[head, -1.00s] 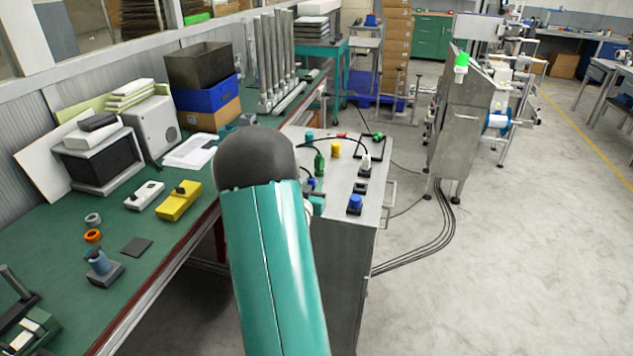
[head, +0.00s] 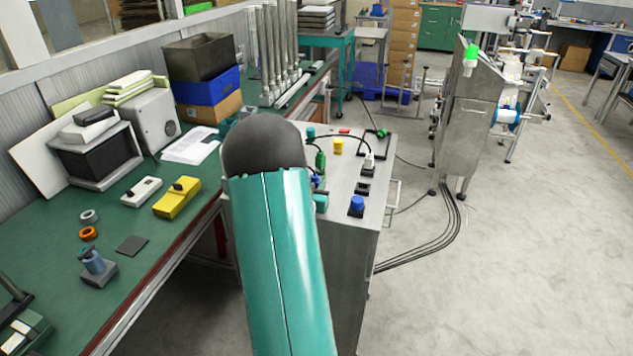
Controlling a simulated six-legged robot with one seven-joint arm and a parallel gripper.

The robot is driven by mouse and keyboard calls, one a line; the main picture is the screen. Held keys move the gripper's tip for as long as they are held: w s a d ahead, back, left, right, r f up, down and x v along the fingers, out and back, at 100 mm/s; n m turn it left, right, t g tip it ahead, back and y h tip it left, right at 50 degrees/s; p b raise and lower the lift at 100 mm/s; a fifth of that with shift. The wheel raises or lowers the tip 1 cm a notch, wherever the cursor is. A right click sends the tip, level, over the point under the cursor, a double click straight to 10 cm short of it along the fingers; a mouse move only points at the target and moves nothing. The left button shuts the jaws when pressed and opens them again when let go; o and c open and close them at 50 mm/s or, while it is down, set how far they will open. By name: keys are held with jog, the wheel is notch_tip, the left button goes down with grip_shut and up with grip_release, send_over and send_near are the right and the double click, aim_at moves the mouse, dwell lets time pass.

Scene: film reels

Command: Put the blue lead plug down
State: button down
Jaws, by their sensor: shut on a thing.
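My gripper is not visible; my own teal arm link and its dark rounded joint cover the middle of the view and hide what is behind them. On the grey metal cabinet top (head: 381,176), a small blue piece (head: 315,181) shows just right of my arm, partly hidden. A blue round-topped piece (head: 357,203) stands on a dark base near the cabinet's front edge. I cannot tell whether either is the blue lead plug. A white plug (head: 369,160) with a black cable stands upright farther back.
The cabinet top also holds a green bottle-shaped piece (head: 320,160), a yellow piece (head: 338,146), a teal piece (head: 321,203) and an empty-looking dark socket (head: 363,188). A green workbench (head: 60,250) runs along the left. The concrete floor (head: 500,270) at right is open, with cables near the cabinet.

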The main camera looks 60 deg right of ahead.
jog(key=shift+a+f, duration=0.1)
jog(key=shift+f, duration=0.2)
jog(key=c, duration=1.2)
grip_release()
jog(key=shift+o, duration=0.2)
jog(key=shift+r, duration=0.1)
jog(key=shift+r, duration=0.2)
jog(key=s+a, duration=0.2)
jog(key=a, duration=0.9)
jog(key=shift+a, duration=0.4)
